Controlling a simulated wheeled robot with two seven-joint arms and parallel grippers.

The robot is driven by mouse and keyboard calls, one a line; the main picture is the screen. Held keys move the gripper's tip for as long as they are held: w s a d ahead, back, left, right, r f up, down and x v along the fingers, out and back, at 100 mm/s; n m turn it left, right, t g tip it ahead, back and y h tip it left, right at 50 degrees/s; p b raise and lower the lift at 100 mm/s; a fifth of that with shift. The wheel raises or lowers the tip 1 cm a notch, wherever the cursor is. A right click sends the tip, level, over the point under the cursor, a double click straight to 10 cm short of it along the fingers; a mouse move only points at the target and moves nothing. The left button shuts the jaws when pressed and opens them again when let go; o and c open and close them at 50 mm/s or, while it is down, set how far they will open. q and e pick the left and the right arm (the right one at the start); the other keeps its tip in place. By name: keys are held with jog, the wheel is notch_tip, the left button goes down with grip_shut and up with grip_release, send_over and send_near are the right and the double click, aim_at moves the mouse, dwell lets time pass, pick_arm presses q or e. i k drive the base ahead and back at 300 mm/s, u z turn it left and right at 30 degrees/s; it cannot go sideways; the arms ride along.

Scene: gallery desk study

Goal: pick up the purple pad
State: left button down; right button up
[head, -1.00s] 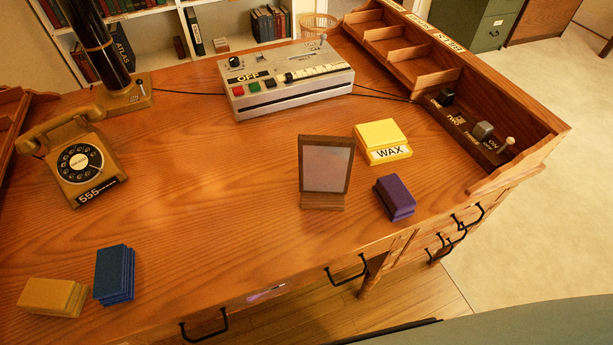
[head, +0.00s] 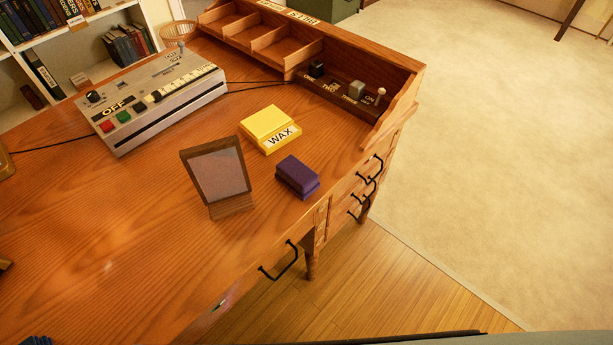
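The purple pad (head: 297,176) is a small dark purple block lying on the wooden desk (head: 110,235), close to its front right edge. It sits just in front of a yellow box labelled WAX (head: 268,130) and to the right of a small framed panel (head: 216,174) on a wooden stand. A strip of clear desk separates the pad from the frame. Neither of my grippers shows in the head view.
A grey machine marked OFF (head: 150,98) stands at the back left. A wooden organizer with switches (head: 345,90) lines the desk's right end. Black drawer handles (head: 279,262) stick out in front. Open floor (head: 480,150) lies to the right.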

aim_at(301, 181)
jog(key=k, duration=1.15)
jog(key=z, duration=0.5)
jog(key=i, duration=1.05)
jog(key=u, duration=0.75)
jog(key=i, duration=0.6)
jog(key=u, duration=0.6)
